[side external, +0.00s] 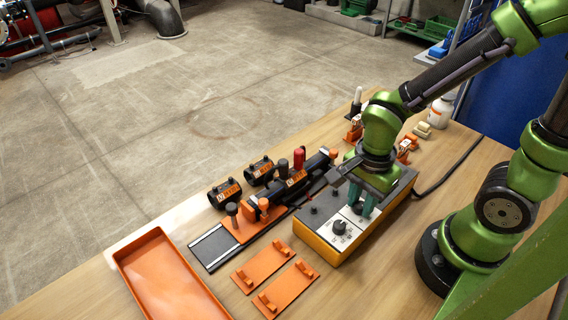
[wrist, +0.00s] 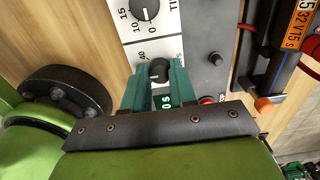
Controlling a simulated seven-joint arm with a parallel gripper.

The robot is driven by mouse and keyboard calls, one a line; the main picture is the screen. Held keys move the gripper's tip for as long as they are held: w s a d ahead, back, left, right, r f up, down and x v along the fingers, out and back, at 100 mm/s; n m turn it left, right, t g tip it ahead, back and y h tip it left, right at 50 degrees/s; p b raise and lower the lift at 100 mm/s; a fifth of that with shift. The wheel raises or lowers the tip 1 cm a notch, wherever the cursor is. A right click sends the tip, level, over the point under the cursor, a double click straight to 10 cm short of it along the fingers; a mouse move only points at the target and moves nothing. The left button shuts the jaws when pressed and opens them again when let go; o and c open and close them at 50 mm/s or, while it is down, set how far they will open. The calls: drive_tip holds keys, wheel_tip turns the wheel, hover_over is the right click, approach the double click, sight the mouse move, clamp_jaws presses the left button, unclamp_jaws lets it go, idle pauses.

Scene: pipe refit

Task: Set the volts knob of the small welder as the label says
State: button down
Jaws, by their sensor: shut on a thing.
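The small welder (side external: 318,241) is a box with a grey top and yellow-orange sides, standing on the wooden table. My gripper (side external: 361,208) points down over its white dial panel. In the wrist view, the teal fingers of my gripper (wrist: 158,78) are shut on a black knob (wrist: 158,69), the volts knob by its place. A "40" shows beside it; most of its scale and its pointer setting are hidden or unclear. The other knob (wrist: 145,9), with 10 and 15 marks beside a partly cut "TI" word, is free. An orange label (wrist: 303,20) reads "32 V 15 s".
A clamp rig (side external: 262,210) holding black pipe stands beside the welder. Black couplers (side external: 224,194) with orange labels lie behind it. An orange tray (side external: 168,276) and orange plates (side external: 286,289) lie at the front. A white bottle (side external: 440,111) stands at the back right.

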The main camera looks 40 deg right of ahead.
sight(358, 202)
drive_tip(key=c, duration=0.9)
unclamp_jaws()
wheel_tip(358, 202, up, 17)
drive_tip(key=w+d+n+t, duration=0.1)
drive_tip(key=n+t, duration=0.1)
drive_tip(key=n, duration=0.2)
drive_tip(key=w+d+n+t+y, duration=0.1)
drive_tip(key=d+n+t, duration=0.1)
drive_tip(key=n, duration=0.3)
drive_tip(key=w+d+r+n+t+y, duration=0.1)
drive_tip(key=n+t, duration=0.2)
drive_tip(key=n, duration=0.2)
drive_tip(key=shift+d, duration=0.15)
